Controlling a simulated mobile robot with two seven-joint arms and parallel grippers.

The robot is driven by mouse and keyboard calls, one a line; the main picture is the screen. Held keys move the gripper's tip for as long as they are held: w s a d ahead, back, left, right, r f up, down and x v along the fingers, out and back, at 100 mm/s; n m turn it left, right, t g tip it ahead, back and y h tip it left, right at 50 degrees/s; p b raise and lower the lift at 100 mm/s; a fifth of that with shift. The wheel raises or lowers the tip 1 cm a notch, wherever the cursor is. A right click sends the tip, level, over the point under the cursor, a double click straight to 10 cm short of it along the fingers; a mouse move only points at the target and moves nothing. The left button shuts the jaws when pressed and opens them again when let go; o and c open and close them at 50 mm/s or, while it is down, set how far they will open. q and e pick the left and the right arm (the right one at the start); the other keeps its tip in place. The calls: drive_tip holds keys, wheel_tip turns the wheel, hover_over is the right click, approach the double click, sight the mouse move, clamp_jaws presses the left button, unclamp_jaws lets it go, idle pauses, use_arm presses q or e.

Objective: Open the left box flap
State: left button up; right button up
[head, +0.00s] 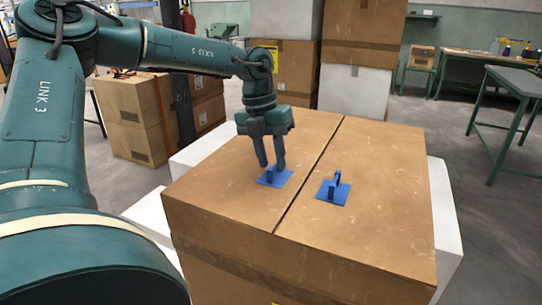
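A large brown cardboard box (300,262) has a top made of two closed flaps, split by a dark seam. The left flap (225,185) lies flat and carries a blue handle on a square plate (273,179). The right flap (375,165) also lies flat, with a matching blue handle (333,191). My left gripper (272,166) points down at the left flap's handle. Its fingers are apart, with the tips low on either side of the handle. Contact with the handle cannot be made out. My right gripper is out of view.
The box stands on a white base (447,215). Stacked cartons (360,35) stand behind it, and more brown boxes (130,110) stand at the back left. A green-legged table (515,80) is at the right, with open floor between it and the box.

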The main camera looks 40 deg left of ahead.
use_arm(q)
drive_tip(key=shift+f, duration=0.1)
drive_tip(key=shift+c, duration=0.6)
clamp_jaws()
